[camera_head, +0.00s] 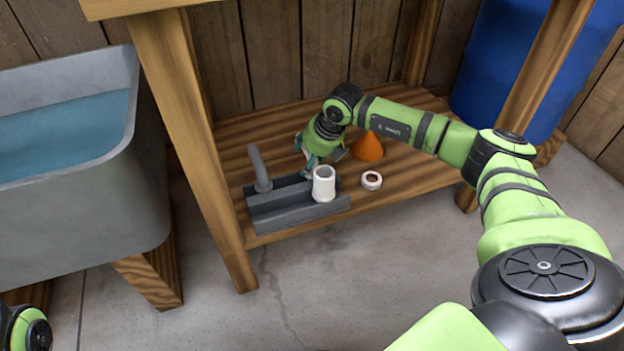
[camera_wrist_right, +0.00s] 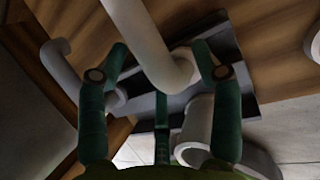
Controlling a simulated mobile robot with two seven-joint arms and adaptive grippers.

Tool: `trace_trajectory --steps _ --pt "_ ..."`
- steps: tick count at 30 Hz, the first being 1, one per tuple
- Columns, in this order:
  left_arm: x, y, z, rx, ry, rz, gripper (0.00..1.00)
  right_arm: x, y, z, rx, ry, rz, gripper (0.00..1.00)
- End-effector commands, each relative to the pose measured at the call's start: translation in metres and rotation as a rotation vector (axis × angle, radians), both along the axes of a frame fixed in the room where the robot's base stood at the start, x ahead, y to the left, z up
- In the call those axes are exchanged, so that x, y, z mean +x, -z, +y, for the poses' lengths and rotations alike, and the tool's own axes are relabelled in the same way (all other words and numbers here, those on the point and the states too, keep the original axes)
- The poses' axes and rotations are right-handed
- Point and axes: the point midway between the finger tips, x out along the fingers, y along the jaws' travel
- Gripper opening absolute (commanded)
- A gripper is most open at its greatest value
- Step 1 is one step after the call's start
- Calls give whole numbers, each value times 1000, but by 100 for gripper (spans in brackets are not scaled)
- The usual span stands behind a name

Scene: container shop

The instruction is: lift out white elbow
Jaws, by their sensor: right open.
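The white elbow (camera_wrist_right: 148,42) is a pale bent pipe in the right wrist view. It passes between the spread fingers of my right gripper (camera_wrist_right: 160,75), and its lower end is at the grey tray. In the head view my right gripper (camera_head: 309,162) is low over the back of the grey tray (camera_head: 295,215) and hides the elbow. The gripper is open. I cannot tell whether a finger touches the elbow. My left gripper is not in view.
A white cylinder (camera_head: 324,186) and a grey hooked pipe (camera_head: 260,170) stand in the tray. A white ring (camera_head: 371,180) and an orange cone (camera_head: 368,147) are on the wooden shelf (camera_head: 420,172). Table legs frame the shelf. A grey water basin (camera_head: 95,215) stands left.

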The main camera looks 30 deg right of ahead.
Motion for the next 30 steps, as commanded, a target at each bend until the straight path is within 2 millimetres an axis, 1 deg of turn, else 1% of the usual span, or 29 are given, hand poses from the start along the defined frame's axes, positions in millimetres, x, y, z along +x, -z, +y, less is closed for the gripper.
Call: trace_trajectory --steps 1,8,11,12,13,14,25,30 --pt "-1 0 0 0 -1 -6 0 2 3 0 0 1 -2 65" --pt "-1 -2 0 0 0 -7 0 2 2 0 0 0 -2 65" --pt "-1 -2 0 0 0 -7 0 2 2 0 0 0 -1 29" --pt "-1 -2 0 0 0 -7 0 2 2 0 0 0 -1 13" --pt "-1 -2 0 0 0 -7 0 2 2 0 0 0 -1 1" --pt "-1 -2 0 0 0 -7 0 2 2 0 0 0 -1 0" --pt "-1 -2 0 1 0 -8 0 2 2 0 -1 1 -1 0" --pt "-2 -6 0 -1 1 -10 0 2 -5 0 -1 1 -1 0"
